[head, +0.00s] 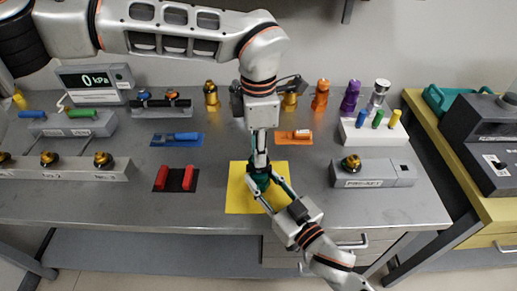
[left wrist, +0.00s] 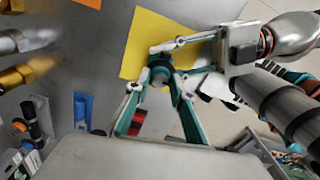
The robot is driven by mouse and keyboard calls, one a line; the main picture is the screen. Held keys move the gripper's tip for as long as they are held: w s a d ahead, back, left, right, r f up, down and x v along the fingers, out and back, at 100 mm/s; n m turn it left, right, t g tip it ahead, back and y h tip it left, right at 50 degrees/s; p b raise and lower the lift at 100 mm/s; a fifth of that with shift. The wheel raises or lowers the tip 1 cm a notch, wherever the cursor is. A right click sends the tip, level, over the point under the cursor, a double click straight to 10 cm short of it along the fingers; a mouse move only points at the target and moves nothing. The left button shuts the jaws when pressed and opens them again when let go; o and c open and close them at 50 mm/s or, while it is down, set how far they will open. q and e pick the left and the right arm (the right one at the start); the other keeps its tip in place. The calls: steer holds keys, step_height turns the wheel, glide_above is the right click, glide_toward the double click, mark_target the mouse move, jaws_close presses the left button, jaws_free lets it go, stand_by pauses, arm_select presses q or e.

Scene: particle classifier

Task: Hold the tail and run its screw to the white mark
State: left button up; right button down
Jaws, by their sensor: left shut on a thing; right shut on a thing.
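A small dark part, likely the tail (head: 260,180), is over the yellow mat (head: 236,196). It is mostly hidden by fingers. My left gripper (head: 260,168) comes down from above and is shut on it. In the left wrist view the part (left wrist: 160,73) shows as a dark round end between the teal fingers. The screw and the white mark cannot be made out.
A blue mat (head: 160,140), a black mat with red pieces (head: 176,179) and an orange mat (head: 296,138) lie around the yellow one. A grey block with a brass fitting (head: 370,173) stands to the right. A white rack (head: 365,136) and several brass and coloured fittings stand behind.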

arm_select(q)
steer(key=shift+r+m, duration=0.15)
steer(key=shift+m, duration=0.55)
arm_select(e)
steer(key=shift+d+f, duration=0.1)
steer(key=shift+f, duration=0.1)
arm_select(q)
steer(key=shift+w, duration=0.1)
arm_select(e)
steer(key=shift+f, duration=0.1)
arm_select(q)
steer(key=o, duration=1.1)
step_height(320, 180, up, 12)
arm_select(e)
steer(key=c, duration=1.4)
jaws_free()
steer(key=shift+r, duration=0.2)
